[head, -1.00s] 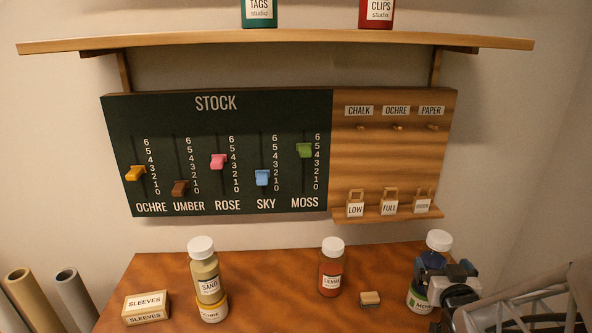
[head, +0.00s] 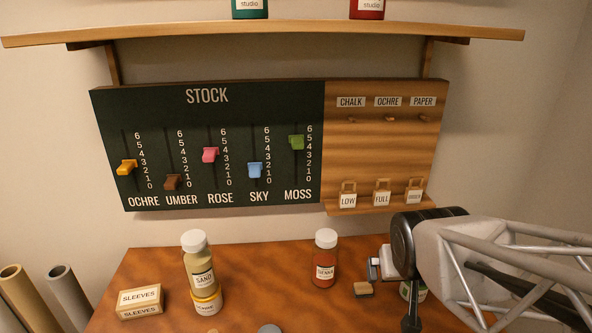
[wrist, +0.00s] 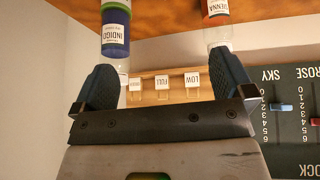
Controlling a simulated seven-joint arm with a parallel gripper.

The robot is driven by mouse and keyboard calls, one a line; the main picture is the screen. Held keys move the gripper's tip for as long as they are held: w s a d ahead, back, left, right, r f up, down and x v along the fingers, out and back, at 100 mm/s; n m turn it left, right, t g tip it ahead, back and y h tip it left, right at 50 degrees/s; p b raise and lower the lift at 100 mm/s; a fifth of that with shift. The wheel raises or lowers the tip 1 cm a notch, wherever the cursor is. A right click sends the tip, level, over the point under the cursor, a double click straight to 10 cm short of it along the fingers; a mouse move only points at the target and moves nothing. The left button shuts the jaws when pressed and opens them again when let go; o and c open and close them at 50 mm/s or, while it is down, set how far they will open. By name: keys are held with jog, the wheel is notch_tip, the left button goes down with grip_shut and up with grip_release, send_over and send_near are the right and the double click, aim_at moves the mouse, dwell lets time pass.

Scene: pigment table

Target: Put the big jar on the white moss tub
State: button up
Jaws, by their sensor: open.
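A big jar marked INDIGO (wrist: 115,25), dark blue with a white cap, shows upside down at the upper left of the wrist view. The arm hides it in the head view. Below the arm, part of the white moss tub (head: 413,291) with its green label shows on the table.
A sienna jar (head: 325,260) stands left of my gripper, with a small wooden block (head: 363,289) between. A sand jar (head: 199,270) stands on an ochre tub (head: 208,302). The sleeves box (head: 140,301) is at the left. The stock board (head: 210,150) hangs behind.

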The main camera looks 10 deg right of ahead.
jog(key=s+a+r+n+g+y, duration=0.1)
jog(key=s+a+r+g, duration=0.2)
jog(key=s+a, duration=0.2)
jog(key=shift+s+a+r, duration=0.15)
jog(key=shift+s+r, duration=0.15)
jog(key=shift+s, duration=0.95)
